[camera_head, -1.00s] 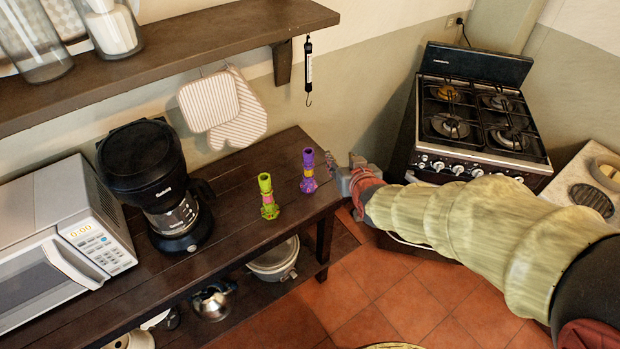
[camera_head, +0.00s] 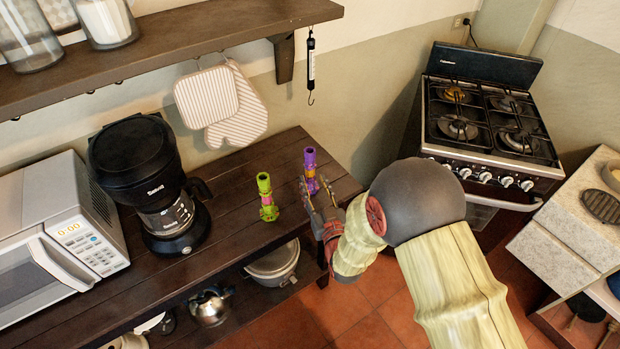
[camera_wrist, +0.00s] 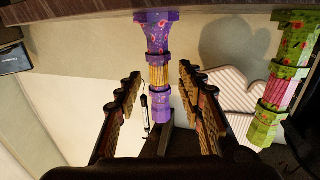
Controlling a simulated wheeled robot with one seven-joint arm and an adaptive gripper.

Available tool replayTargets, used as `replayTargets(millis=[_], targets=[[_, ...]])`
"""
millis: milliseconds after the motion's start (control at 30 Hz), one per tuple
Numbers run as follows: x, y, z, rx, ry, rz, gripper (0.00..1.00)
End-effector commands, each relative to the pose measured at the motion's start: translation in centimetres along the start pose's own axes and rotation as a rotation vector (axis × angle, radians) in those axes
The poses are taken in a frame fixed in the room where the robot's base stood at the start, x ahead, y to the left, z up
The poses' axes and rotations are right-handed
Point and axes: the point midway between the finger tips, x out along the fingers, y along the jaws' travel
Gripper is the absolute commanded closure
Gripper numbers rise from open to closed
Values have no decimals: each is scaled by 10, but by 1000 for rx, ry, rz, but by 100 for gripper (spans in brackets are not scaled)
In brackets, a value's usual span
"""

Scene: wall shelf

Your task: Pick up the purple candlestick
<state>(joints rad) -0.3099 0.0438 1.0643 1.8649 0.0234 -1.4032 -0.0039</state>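The purple candlestick (camera_head: 311,166) stands upright near the right end of the dark wooden table (camera_head: 240,172). My gripper (camera_head: 318,190) is at the candlestick from its front side, partly hiding its lower part. In the wrist view, the purple candlestick (camera_wrist: 158,60) shows in the gap between the two fingers of my gripper (camera_wrist: 160,88), with space on both sides. My gripper is open. The picture from the wrist is upside down. I cannot tell exactly how deep the candlestick sits between the fingers.
A green candlestick (camera_head: 266,197) stands just left of the purple one; it shows at the right in the wrist view (camera_wrist: 285,75). A coffee maker (camera_head: 150,180) and microwave (camera_head: 60,235) stand further left. A wall shelf (camera_head: 180,48) hangs above. A stove (camera_head: 485,130) stands at right.

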Motion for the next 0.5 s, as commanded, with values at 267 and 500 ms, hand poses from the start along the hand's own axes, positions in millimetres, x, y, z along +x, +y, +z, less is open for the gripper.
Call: replayTargets(millis=[267, 500], targets=[[29, 2, 2, 0, 2, 1, 61], [53, 2, 2, 0, -1, 0, 61]])
